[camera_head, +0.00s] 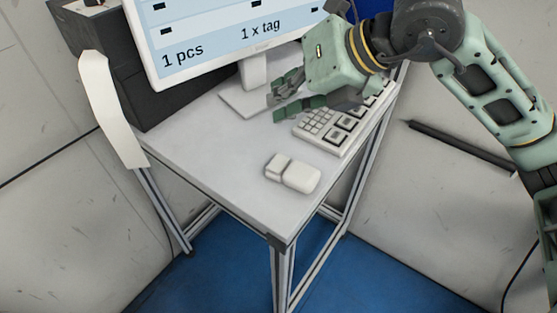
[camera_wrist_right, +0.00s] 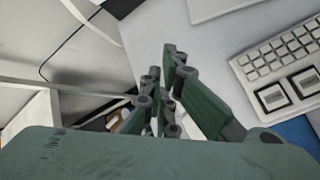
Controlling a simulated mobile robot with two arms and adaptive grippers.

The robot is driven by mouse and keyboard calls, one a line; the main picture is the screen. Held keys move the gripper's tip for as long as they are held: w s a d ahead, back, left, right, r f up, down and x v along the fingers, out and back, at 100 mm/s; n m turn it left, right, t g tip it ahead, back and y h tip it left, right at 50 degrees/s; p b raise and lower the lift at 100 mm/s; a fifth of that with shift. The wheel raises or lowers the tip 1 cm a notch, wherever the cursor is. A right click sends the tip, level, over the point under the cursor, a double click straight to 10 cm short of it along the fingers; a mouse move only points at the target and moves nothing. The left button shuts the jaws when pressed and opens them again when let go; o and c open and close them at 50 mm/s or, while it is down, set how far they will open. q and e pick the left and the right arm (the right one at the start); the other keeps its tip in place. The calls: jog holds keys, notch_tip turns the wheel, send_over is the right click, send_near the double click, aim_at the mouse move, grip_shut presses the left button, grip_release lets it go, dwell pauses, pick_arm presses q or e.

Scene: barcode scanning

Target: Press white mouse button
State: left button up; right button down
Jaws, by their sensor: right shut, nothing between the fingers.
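The white mouse (camera_head: 293,173) lies on the grey tabletop near its front corner in the head view. A seam separates its smaller button part, at the left, from its body. My right gripper (camera_head: 274,103) is shut and empty. It is above the table between the monitor stand and the keyboard, behind the mouse and apart from it. In the right wrist view the green fingers (camera_wrist_right: 172,60) are together with nothing between them. I cannot make out the mouse in that view. My left gripper is not in view.
The keyboard (camera_head: 318,123) lies behind and right of the mouse; it also shows in the wrist view (camera_wrist_right: 268,68). A monitor (camera_head: 205,50) on its stand (camera_head: 236,105) and a dark box (camera_head: 150,95) are at the back. The tabletop (camera_head: 215,160) left of the mouse is clear.

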jog(key=shift+f, duration=0.15)
jog(key=b, duration=0.5)
send_over(281, 155)
notch_tip(281, 155, down, 8)
jog(key=shift+s+r, duration=0.1)
jog(key=shift+f+b, duration=0.4)
jog(key=shift+b, duration=0.1)
dwell(1.0)
jog(key=shift+f+b, duration=0.4)
jog(key=shift+b, duration=0.3)
jog(key=shift+f+b, duration=0.45)
jog(key=shift+b, duration=0.1)
dwell(0.4)
dwell(0.3)
jog(key=shift+r+p, duration=0.35)
jog(key=shift+r, duration=0.5)
